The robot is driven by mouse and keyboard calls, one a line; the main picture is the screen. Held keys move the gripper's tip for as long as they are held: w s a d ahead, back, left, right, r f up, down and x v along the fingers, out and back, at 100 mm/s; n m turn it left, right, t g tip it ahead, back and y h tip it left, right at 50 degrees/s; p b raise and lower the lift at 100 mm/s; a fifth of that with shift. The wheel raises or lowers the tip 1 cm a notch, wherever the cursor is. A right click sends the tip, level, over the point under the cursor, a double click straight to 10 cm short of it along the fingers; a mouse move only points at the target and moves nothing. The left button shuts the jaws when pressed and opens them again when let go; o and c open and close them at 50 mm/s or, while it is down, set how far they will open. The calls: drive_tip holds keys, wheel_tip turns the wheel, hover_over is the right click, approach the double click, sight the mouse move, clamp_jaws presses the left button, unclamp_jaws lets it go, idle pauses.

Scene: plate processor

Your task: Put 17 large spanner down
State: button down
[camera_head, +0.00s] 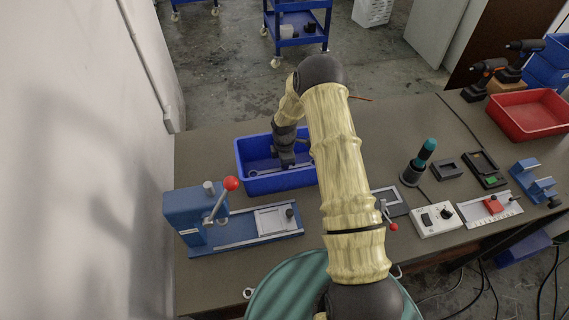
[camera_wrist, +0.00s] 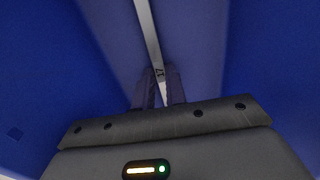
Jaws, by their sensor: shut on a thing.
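My gripper (camera_wrist: 160,92) is shut on the large spanner (camera_wrist: 148,28), a long grey metal bar with the number 17 showing between the fingers in the wrist view. In the head view my gripper (camera_head: 287,166) reaches down inside the blue bin (camera_head: 240,160) at the back left of the bench. A grey bar, seemingly the spanner (camera_head: 268,172), shows low in the bin across the gripper. I cannot tell whether it touches the bin floor. Blue surfaces of the bin fill the wrist view.
A blue press (camera_head: 188,215) with a red-knobbed lever stands in front of the bin. A white control box (camera_head: 436,219), a black-and-green tool (camera_head: 417,165) and a red bin (camera_head: 530,113) are to the right. Bare bench lies behind the tools. A wall is on the left.

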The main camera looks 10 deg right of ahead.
drive_tip(key=shift+f, duration=0.15)
drive_tip(key=c, duration=1.4)
unclamp_jaws()
drive_tip(key=shift+c, duration=0.2)
wheel_tip(320, 180, up, 12)
drive_tip(key=b, duration=0.2)
drive_tip(key=shift+r, duration=0.2)
